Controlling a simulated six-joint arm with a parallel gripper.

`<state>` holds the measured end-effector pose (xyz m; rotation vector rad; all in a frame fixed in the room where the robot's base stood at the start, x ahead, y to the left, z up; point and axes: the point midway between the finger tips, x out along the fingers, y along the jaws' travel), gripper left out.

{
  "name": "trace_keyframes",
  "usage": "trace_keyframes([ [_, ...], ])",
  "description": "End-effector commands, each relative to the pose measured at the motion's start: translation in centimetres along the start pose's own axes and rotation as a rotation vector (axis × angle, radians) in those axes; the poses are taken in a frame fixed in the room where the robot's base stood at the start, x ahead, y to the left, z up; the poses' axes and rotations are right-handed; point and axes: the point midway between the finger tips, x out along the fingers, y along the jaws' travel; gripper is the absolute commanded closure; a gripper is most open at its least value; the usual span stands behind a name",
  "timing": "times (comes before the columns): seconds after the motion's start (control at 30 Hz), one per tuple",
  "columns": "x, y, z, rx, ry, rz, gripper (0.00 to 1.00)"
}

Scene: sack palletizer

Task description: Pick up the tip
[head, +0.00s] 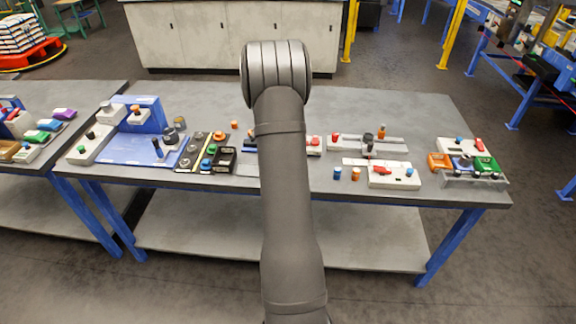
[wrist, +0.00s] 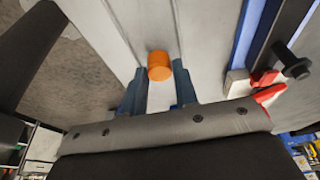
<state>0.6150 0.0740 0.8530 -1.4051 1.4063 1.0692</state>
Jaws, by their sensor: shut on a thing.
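In the wrist view, the two blue-grey fingers of my gripper (wrist: 158,88) stand either side of a short orange cylinder (wrist: 159,66), which I take to be the tip. The gripper is shut on it. The cylinder's round end faces the camera, and pale grey surface shows behind it. Contact at the finger faces is hard to make out. In the head view, my own arm runs up the middle of the picture and hides the gripper and the held piece.
The grey workbench (head: 330,105) carries several fixtures. A blue tray (head: 125,150) and a dark button panel (head: 193,160) are left; a white block (head: 393,181) and a grey rail fixture (head: 400,146) are right. In the wrist view, a dark knob (wrist: 291,66) and red parts (wrist: 268,92) lie right.

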Motion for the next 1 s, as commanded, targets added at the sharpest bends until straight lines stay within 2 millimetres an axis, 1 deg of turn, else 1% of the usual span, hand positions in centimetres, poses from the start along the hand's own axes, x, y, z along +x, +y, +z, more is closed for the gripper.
trace_keyframes([
  [0.17, -2.7, -0.1, -0.7, 0.002, -0.001, -0.004, 0.94],
  [0.2, -3.6, -0.1, -1.0, 0.002, -0.001, -0.004, 0.94],
  [0.27, -3.7, 0.7, -2.7, 0.005, 0.0, -0.001, 0.94],
  [0.5, -5.5, 2.9, -8.4, 0.005, 0.0, -0.002, 0.94],
  [0.6, -6.1, 3.6, -10.2, 0.004, 0.0, -0.002, 0.94],
  [0.7, -6.5, 4.2, -11.6, 0.003, 0.0, -0.001, 0.94],
  [0.8, -6.9, 4.5, -12.5, 0.002, 0.0, -0.001, 0.94],
  [1.0, -8.1, 4.7, -13.3, 0.0, 0.0, -0.002, 0.94],
])
